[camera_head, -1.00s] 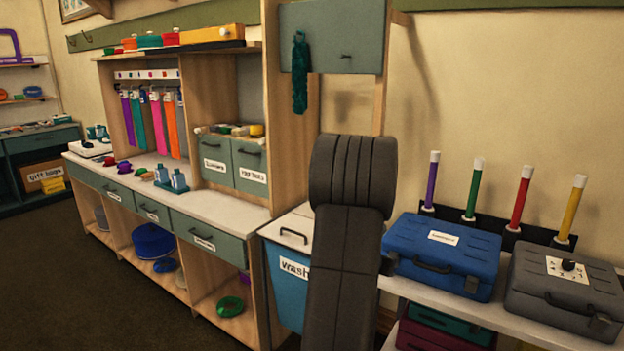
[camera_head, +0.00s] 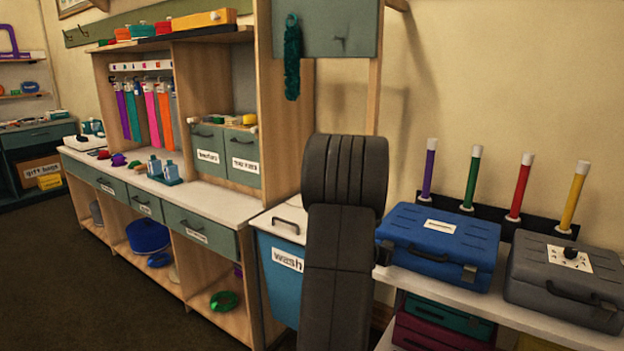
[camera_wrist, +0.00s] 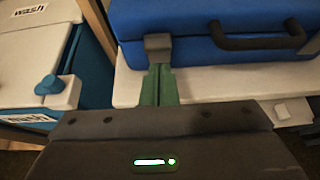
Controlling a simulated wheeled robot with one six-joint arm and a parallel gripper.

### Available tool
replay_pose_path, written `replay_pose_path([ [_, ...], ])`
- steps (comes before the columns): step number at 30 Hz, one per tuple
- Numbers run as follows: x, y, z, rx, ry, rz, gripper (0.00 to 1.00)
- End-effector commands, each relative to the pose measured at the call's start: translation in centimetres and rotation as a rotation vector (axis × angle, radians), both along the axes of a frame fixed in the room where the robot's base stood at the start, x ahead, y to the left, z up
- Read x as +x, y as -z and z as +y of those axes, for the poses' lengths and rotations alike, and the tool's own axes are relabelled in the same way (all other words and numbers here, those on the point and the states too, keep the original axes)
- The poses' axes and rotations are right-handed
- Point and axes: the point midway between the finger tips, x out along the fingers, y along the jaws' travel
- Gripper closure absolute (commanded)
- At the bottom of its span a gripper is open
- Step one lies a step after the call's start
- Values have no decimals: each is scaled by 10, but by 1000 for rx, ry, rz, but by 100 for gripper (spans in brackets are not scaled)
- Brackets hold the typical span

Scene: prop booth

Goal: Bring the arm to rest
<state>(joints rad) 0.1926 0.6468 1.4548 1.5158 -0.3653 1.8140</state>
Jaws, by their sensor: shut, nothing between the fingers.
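My gripper (camera_wrist: 159,72) shows at the lower middle of the wrist view, its two green fingers together with nothing between them. The fingertips appear just in front of a grey latch on the blue case (camera_wrist: 205,22); I cannot tell whether they touch it. In the head view my dark arm stands upright at centre, and the gripper itself is hidden there. The blue case (camera_head: 436,262) lies closed to the right of my arm.
A blue "wash" bin (camera_head: 276,282) with a white lid is left of my arm. A grey case (camera_head: 560,285) shares the white shelf (camera_head: 500,312) with the blue case. Coloured tubes (camera_head: 518,185) stand behind them. Open floor (camera_head: 100,305) lies at lower left.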

Motion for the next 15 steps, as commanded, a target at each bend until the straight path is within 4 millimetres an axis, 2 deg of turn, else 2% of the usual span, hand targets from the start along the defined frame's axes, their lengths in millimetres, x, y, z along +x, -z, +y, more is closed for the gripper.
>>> replay_pose_path([
  [1, 0, 6, 1, -6, -1, -7, 100],
  [15, -3, 17, 3, -53, 1, -75, 100],
])
